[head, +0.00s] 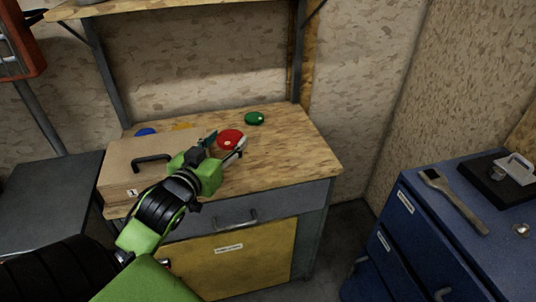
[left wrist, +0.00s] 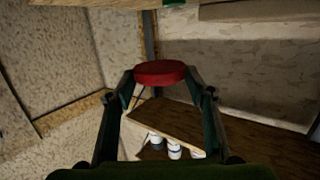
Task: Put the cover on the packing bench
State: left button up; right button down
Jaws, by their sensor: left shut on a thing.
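The red round cover (head: 230,139) is held at the fingertips of my left gripper (head: 226,147), over the wooden top of the packing bench (head: 300,160). In the left wrist view the cover (left wrist: 160,72) sits between the two fingertips of the left gripper (left wrist: 160,80), which is shut on it. A gap between cover and benchtop is hard to judge in the head view. The left arm hides part of the bench front. My right gripper is not in view.
A green disc (head: 254,118), a blue disc (head: 146,132) and a yellow piece (head: 182,126) lie toward the back of the bench. The benchtop's right side is clear. A blue cabinet (head: 410,220) stands right.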

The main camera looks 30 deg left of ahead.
pick_arm(q)
jog(key=w+d+f, duration=0.2)
jog(key=w+f, duration=0.2)
jog(key=w, duration=0.6)
send_over(266, 160)
jog(key=f, duration=0.4)
jog(key=shift+s+a+f, duration=0.15)
jog(key=shift+s+a, duration=0.05)
jog(key=shift+s, duration=0.2)
jog(key=shift+w+f, duration=0.4)
jog(key=shift+f, duration=0.1)
jog(key=shift+w+d+f, duration=0.15)
jog(key=shift+f, duration=1.55)
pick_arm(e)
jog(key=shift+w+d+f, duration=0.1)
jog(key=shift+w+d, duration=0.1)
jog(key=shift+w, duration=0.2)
pick_arm(q)
jog(key=o, duration=1.3)
jog(key=shift+f, duration=0.15)
